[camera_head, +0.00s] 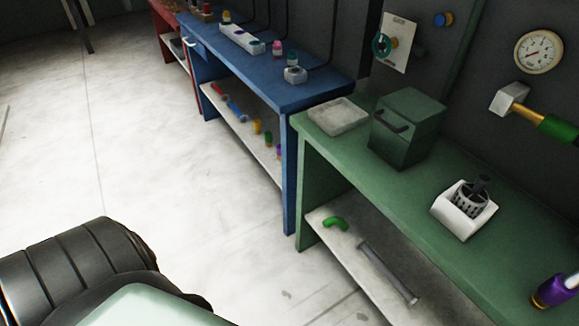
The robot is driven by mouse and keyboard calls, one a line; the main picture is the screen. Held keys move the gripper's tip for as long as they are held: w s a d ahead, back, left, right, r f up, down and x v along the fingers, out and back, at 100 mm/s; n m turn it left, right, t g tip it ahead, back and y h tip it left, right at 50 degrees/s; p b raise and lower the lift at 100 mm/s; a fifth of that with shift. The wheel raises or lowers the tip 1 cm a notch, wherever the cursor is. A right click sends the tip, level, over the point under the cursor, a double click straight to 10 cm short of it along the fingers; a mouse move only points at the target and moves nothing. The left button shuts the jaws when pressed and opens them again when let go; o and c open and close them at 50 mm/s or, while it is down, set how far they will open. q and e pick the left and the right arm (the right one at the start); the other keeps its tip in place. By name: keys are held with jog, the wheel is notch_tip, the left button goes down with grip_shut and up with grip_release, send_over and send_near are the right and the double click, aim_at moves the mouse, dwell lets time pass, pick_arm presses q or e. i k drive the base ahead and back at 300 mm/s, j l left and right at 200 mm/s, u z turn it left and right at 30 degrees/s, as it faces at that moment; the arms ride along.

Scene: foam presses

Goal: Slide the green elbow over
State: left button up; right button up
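The green elbow (336,223) is a short curved green pipe piece. It lies on the pale lower shelf (345,252) of the green workbench (307,180), near the shelf's left end. A long grey bar or pipe (388,272) lies on the same shelf to its right, apart from it. Neither of my grippers is in view. A dark, ribbed part of my own body fills the lower left corner, well apart from the elbow.
On the green bench top stand a grey tray (338,117), a green box with a handle (407,130), and a white holder (464,210) with a dark perforated cup. A purple object (553,291) is at the right. The blue bench (270,80) stands behind. The floor (190,190) at left is clear.

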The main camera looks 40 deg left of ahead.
aim_at(342, 223)
jog(key=u, duration=0.75)
jog(key=j+z, duration=0.1)
